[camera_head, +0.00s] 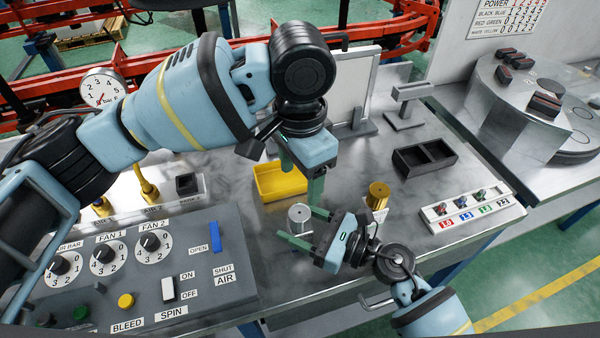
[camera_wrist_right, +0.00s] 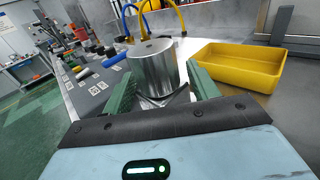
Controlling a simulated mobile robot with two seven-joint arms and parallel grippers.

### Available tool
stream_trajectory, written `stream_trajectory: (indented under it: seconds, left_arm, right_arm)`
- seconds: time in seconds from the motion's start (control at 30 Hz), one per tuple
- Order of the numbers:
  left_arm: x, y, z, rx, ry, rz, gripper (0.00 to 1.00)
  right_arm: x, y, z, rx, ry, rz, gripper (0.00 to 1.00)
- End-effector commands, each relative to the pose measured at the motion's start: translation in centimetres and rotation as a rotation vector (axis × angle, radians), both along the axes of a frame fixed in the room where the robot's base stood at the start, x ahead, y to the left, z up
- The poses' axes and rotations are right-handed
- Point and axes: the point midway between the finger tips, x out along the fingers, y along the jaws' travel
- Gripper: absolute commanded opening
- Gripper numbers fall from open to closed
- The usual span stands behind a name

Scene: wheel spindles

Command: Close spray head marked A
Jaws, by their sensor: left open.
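A silver cylindrical head (camera_head: 300,213) stands near the table's front; in the right wrist view the silver cylinder (camera_wrist_right: 153,68) rises between the finger lines. A brass head (camera_head: 378,190) stands to its right with a small white tag at its base. I cannot read an A on either. My right gripper (camera_head: 306,226) is open, low over the table, its fingers on either side of the silver head; no firm contact shows. My left gripper (camera_head: 301,185) is open and empty, pointing down above the silver head, beside the yellow tray (camera_head: 268,192).
The control panel (camera_head: 150,265) with knobs, a blue AIR lever (camera_head: 215,237) and a SPIN switch fills the front left. A black divided box (camera_head: 425,158) and a white rack (camera_head: 472,208) of small parts lie right. An upright white board (camera_head: 350,90) stands behind.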

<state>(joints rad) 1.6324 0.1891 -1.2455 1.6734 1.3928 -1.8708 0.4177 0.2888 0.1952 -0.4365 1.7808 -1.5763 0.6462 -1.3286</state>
Motion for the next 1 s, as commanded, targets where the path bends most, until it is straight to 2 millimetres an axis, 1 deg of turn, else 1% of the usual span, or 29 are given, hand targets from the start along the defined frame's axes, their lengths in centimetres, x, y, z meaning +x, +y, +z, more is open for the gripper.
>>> stream_trajectory:
  seconds: [0.03, 0.17, 0.4, 0.5, 0.57, 0.83, 1.0]
  left_arm:
    - [0.0, 0.0, 0.0, 0.000, 0.000, 0.000, 0.64]
    - [0.0, 0.0, 0.0, 0.000, 0.000, 0.000, 0.64]
    - [0.0, 0.0, 0.0, 0.000, 0.000, 0.000, 0.64]
    - [0.0, 0.0, -0.2, 0.000, 0.002, 0.000, 0.64]
    - [0.0, 0.0, -0.5, 0.000, 0.007, 0.000, 0.64]
    - [0.0, 0.0, -2.7, 0.000, 0.037, 0.000, 0.64]
    - [0.0, 0.0, -3.8, 0.000, 0.052, 0.000, 0.64]
  right_arm:
    - [0.0, 0.0, 0.1, 0.001, -0.002, 0.000, 0.66]
    - [0.0, 0.0, 0.1, 0.000, -0.001, 0.000, 0.83]
    - [0.0, 0.0, 0.0, 0.000, 0.000, 0.000, 0.84]
    - [-0.1, -0.3, -0.1, -0.001, 0.000, -0.001, 0.84]
    - [-0.4, -0.8, -0.2, -0.002, 0.002, -0.001, 0.84]
    - [-2.4, -4.5, -0.4, -0.003, 0.005, -0.001, 0.84]
    - [-3.2, -6.3, -0.3, -0.001, 0.003, -0.001, 0.84]
